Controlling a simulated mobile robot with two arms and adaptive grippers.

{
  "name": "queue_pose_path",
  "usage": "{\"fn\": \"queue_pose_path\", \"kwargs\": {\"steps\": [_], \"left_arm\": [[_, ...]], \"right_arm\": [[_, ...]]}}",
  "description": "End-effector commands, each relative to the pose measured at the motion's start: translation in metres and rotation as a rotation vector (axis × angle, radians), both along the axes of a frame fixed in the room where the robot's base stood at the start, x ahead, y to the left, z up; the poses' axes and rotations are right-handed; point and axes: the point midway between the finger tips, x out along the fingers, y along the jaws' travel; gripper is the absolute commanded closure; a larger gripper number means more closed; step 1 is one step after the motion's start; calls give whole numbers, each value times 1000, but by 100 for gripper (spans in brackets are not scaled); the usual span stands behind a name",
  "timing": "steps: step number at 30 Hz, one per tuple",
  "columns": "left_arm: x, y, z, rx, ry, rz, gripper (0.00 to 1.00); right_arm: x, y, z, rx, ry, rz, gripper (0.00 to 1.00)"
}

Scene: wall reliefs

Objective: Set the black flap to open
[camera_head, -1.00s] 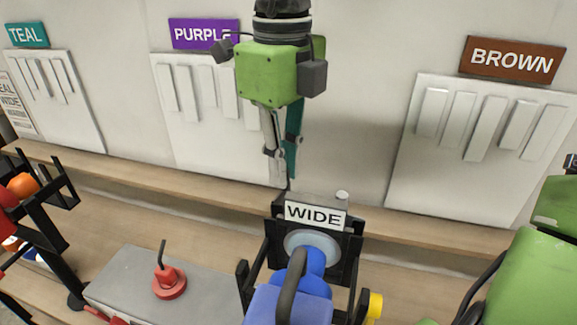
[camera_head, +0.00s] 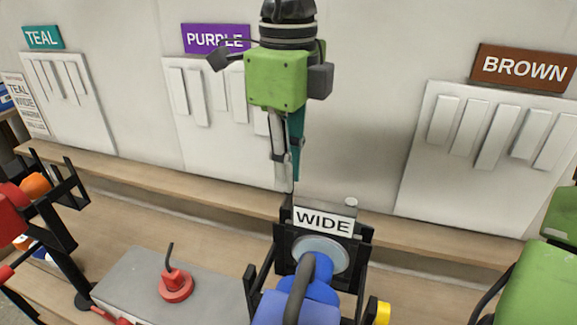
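My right gripper (camera_head: 289,180) hangs down from the top middle, below a green body with a dark wrist. Its narrow grey and teal fingers lie almost in line and look close together; any gap is unclear. The tips are just above the left part of a black upright unit (camera_head: 285,242) that carries a white WIDE plate (camera_head: 323,222). I cannot tell whether they touch it. No separate black flap stands out clearly on this unit, and its setting cannot be read. A blue rounded part (camera_head: 318,288) with a dark curved bar hides its lower front.
A grey box (camera_head: 127,283) with a red knob (camera_head: 175,284) stands at lower left. Barred white panels line the wall under TEAL, PURPLE and BROWN signs (camera_head: 523,67).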

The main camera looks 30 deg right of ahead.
Motion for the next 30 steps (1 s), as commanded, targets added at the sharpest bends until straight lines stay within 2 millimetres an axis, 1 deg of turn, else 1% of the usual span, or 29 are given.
{"fn": "queue_pose_path", "kwargs": {"steps": [2,11,14,17,20,25,30], "left_arm": [[0,0,0,0,0,0,58],[-2,0,0,0,2,1,58],[-2,0,0,0,2,1,58],[-2,0,0,0,1,1,58],[-1,0,0,0,1,1,58],[-1,0,0,0,0,1,58],[0,0,0,0,0,0,58]], "right_arm": [[1,0,1,1,-3,-1,72],[0,0,0,0,0,-1,72],[0,0,5,0,-1,-2,72],[1,0,18,0,-4,-2,72],[1,0,37,2,-3,-2,72],[1,0,76,4,-5,-1,72],[0,0,104,3,-1,0,72]]}}
